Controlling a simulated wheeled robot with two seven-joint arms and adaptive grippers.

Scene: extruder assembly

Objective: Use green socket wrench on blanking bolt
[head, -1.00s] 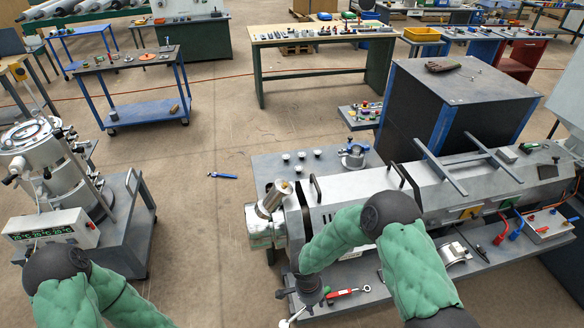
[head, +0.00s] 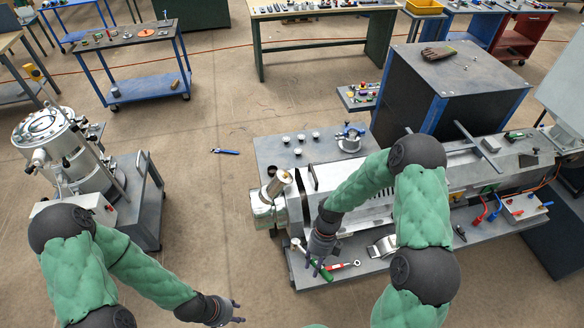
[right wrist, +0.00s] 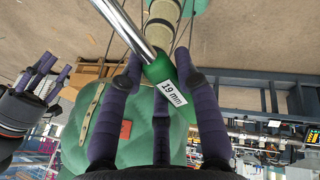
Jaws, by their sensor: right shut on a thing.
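My right gripper (head: 321,262) is over the near left end of the extruder bench. In the right wrist view its purple fingers (right wrist: 160,105) are shut on the green socket wrench (right wrist: 158,72), which has a chrome shaft and a "19 mm" label. In the head view the wrench's green part (head: 317,270) shows beside the fingers. My left gripper (head: 236,311) is empty, with its fingers apart, low and left of the bench; it also shows in the right wrist view (right wrist: 47,76). I cannot make out the blanking bolt; the right hand and arm cover part of the extruder's end.
A red wrench (head: 343,266) lies on the bench's near ledge beside the right gripper. A metal clamp piece (head: 382,246) lies further right. The extruder's silver end fitting (head: 265,205) stands at left. A blue-handled tool (head: 225,151) lies on open floor.

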